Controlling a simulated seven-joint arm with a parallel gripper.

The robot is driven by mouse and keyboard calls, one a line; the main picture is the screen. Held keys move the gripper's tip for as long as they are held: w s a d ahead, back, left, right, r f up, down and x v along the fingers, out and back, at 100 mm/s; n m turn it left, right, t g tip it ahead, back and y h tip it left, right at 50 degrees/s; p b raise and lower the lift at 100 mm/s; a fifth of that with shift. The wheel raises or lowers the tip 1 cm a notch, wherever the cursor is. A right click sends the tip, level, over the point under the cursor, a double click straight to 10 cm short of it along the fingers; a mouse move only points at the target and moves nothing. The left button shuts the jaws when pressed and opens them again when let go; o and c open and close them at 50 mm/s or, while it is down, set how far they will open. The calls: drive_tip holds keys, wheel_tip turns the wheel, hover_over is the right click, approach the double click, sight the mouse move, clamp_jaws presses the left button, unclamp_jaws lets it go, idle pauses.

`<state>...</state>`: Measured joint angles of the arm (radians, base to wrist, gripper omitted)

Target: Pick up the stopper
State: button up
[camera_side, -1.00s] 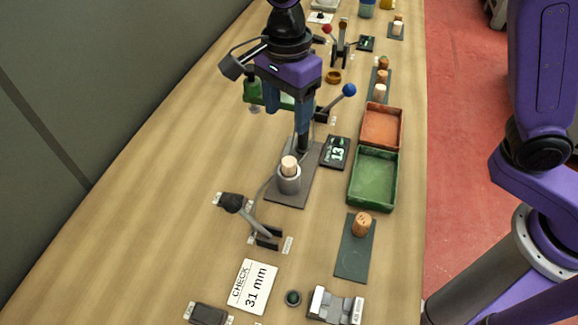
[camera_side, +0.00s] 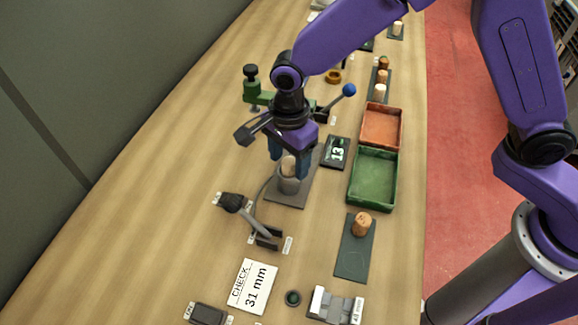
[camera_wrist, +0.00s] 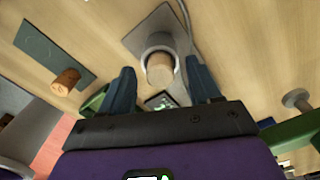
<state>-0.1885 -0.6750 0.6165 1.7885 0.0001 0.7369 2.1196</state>
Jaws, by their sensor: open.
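A pale cork stopper (camera_side: 287,167) stands upright in a grey cylindrical holder (camera_side: 289,186) on a dark plate. My gripper (camera_side: 289,165) is just above the holder, pointing down, with one blue finger on each side of the stopper. In the wrist view the stopper (camera_wrist: 160,72) shows between the two fingertips, with a gap on each side, and the holder's rim (camera_wrist: 160,40) is around its lower part. The jaws are open and hold nothing. A second, browner stopper (camera_side: 362,224) stands on a dark mat nearer the front.
A display reading 13 (camera_side: 336,152) stands right of the holder. A green tray (camera_side: 373,207) and an orange tray (camera_side: 382,109) lie beyond it. A black-knobbed lever (camera_side: 231,203) stands close in front. A blue-knobbed lever (camera_side: 348,90) and a green clamp (camera_side: 252,90) are behind.

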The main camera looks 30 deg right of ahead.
drive_tip(key=shift+f, duration=0.15)
drive_tip(key=c, duration=1.1)
